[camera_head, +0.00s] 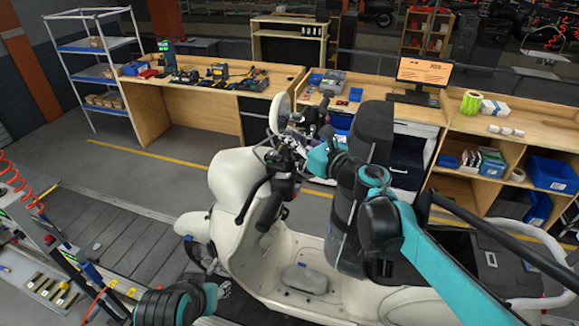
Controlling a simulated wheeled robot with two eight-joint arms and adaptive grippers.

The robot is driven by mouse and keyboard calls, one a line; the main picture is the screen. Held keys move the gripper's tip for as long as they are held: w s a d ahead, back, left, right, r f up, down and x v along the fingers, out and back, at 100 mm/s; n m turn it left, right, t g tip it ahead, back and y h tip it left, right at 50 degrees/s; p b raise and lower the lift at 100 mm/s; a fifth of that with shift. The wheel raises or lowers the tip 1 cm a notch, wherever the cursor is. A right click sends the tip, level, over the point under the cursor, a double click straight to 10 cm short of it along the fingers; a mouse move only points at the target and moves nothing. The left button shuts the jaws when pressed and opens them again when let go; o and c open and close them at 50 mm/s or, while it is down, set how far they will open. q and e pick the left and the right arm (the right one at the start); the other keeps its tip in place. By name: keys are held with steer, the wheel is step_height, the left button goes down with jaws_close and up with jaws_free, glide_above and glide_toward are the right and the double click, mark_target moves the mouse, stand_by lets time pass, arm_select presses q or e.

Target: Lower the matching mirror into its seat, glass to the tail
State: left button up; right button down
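A cream scooter (232,176) stands on the slat conveyor with its front to the left and its seat end to the right. A round pale mirror (280,112) is upright above the handlebar area. My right gripper (296,141) is just below and right of it and appears shut on its stem. The fingertips are small and partly lost among dark handlebar parts, and the seat under the stem is hidden. I cannot tell whether the stem touches the seat. My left arm shows only at the bottom edge; its gripper is out of view.
The dark handlebar grip and lever (262,208) are close in front of my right gripper. A grey oval piece (305,278) lies on the footboard. Workbenches (150,97) and a monitor (424,72) stand behind. The conveyor slats (118,235) at left are mostly bare.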

mark_target(291, 148)
steer(key=shift+f, duration=0.1)
steer(key=shift+f+b, duration=0.3)
steer(key=shift+b, duration=0.1)
steer(key=shift+f, duration=0.1)
stand_by(0.3)
steer(key=shift+f+b, duration=0.3)
steer(key=shift+b, duration=0.05)
steer(key=shift+f, duration=0.15)
steer(key=shift+f+b, duration=0.25)
steer(key=shift+b, duration=0.1)
steer(key=shift+f, duration=0.15)
stand_by(0.4)
steer(key=shift+f+b, duration=0.25)
steer(key=shift+b, duration=0.1)
steer(key=shift+f, duration=0.15)
